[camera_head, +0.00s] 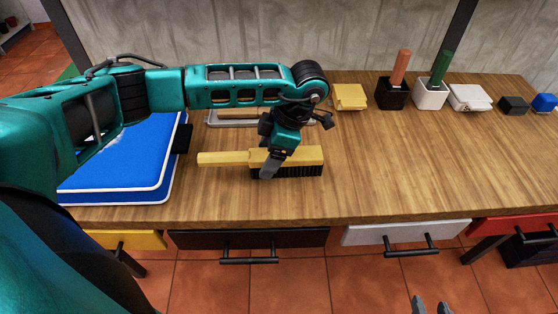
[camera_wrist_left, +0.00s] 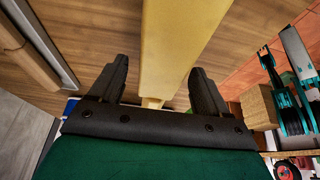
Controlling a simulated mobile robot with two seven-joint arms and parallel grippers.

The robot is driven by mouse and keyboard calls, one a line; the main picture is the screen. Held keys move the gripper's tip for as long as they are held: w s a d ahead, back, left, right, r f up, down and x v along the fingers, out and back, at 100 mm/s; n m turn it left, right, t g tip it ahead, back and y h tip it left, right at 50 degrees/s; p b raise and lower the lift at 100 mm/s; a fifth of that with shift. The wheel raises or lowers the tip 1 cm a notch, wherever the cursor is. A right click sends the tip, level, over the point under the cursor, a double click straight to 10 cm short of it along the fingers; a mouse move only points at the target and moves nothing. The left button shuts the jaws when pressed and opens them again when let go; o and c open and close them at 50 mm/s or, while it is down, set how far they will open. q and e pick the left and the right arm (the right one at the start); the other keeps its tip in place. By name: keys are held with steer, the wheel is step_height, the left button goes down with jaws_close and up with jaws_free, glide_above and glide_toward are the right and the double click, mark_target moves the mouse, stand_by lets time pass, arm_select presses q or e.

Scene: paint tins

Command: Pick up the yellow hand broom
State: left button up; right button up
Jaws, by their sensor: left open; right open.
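The yellow hand broom (camera_head: 222,159) lies on the wooden table, its handle to the left and its block with dark bristles to the right. My left gripper (camera_head: 270,168) is open and points down at the broom near where handle and block meet, hiding part of it. In the left wrist view the yellow broom (camera_wrist_left: 180,45) runs between the two open fingers of my left gripper (camera_wrist_left: 159,66), with gaps visible on both sides. My right gripper (camera_head: 431,306) shows only its fingertips at the bottom edge, open and empty, in front of the table.
A blue, white-edged case (camera_head: 125,165) lies left of the broom. A grey tray (camera_head: 235,121) is behind it. A yellow block (camera_head: 350,97), a black holder (camera_head: 391,94) and a white holder (camera_head: 430,95) stand at the back. The table (camera_head: 420,165) right of the broom is clear.

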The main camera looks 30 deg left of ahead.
arm_select(q)
steer(key=shift+r, duration=0.1)
steer(key=c, duration=1.2)
steer(key=shift+r, duration=0.1)
steer(key=shift+c, duration=0.3)
step_height(320, 180, up, 20)
steer(key=p, duration=0.4)
arm_select(e)
steer(key=shift+s+d+r+h, duration=0.2)
steer(key=shift+d+r, duration=0.15)
steer(key=shift+r, duration=0.25)
steer(key=shift+s+d+r+h, duration=0.2)
steer(key=shift+d+r, duration=0.15)
steer(key=shift+r, duration=0.25)
